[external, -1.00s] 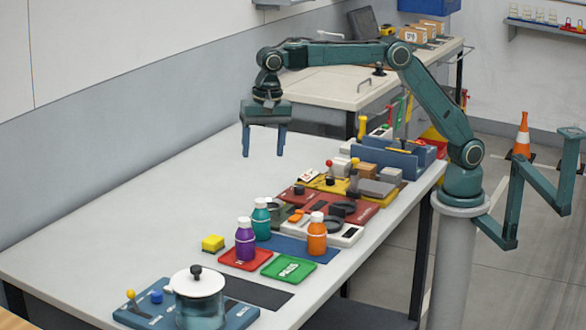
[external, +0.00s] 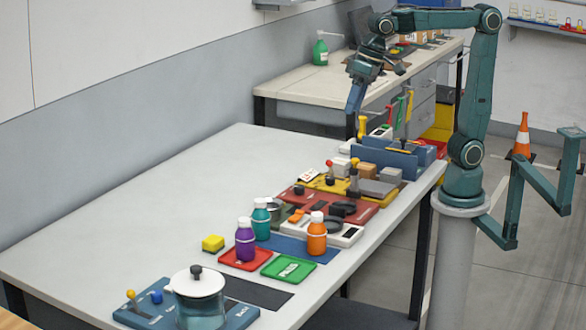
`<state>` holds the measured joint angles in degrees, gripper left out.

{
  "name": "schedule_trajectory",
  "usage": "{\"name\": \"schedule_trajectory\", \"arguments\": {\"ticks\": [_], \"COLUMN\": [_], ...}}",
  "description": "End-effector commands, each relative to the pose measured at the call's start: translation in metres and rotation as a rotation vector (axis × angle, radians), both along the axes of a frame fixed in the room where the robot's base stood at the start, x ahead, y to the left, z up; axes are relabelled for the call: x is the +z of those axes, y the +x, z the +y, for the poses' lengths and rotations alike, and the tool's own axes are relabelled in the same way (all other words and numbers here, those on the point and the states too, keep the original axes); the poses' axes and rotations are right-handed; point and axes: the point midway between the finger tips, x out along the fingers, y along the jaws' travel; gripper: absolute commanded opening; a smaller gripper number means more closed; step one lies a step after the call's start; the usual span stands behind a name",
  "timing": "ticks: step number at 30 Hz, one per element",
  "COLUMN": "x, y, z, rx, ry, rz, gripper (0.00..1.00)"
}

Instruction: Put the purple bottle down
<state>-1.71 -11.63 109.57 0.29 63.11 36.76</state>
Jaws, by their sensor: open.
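The purple bottle (external: 245,240) with a white cap stands upright on the red tray (external: 229,257), on the near half of the table. My gripper (external: 354,106) is open and empty. It is raised over the far right end of the table, near the blue holder, well away from the bottle. Its fingers overlap in this view, so the gap between them is hard to see.
A teal bottle (external: 261,220) and an orange bottle (external: 317,234) stand beside the purple one. Blue holder (external: 384,162) stands below my gripper. The table's left side is clear.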

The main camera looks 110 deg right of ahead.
Motion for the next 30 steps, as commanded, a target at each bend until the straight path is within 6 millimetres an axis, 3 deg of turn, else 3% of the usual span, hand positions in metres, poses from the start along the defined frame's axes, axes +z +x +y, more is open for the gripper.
{"name": "schedule_trajectory", "arguments": {"ticks": [3,15,21,30], "x": [-0.006,-0.051,-0.071,-0.077], "y": [-0.033,-0.125,-0.149,-0.155], "z": [-0.003,-0.008,-0.009,-0.009], "rx": [0.101,0.433,0.535,0.566], "ry": [-0.037,-0.185,-0.239,-0.255], "rz": [-0.032,-0.126,-0.152,-0.158], "gripper": [0.64,0.64,0.64,0.64]}}
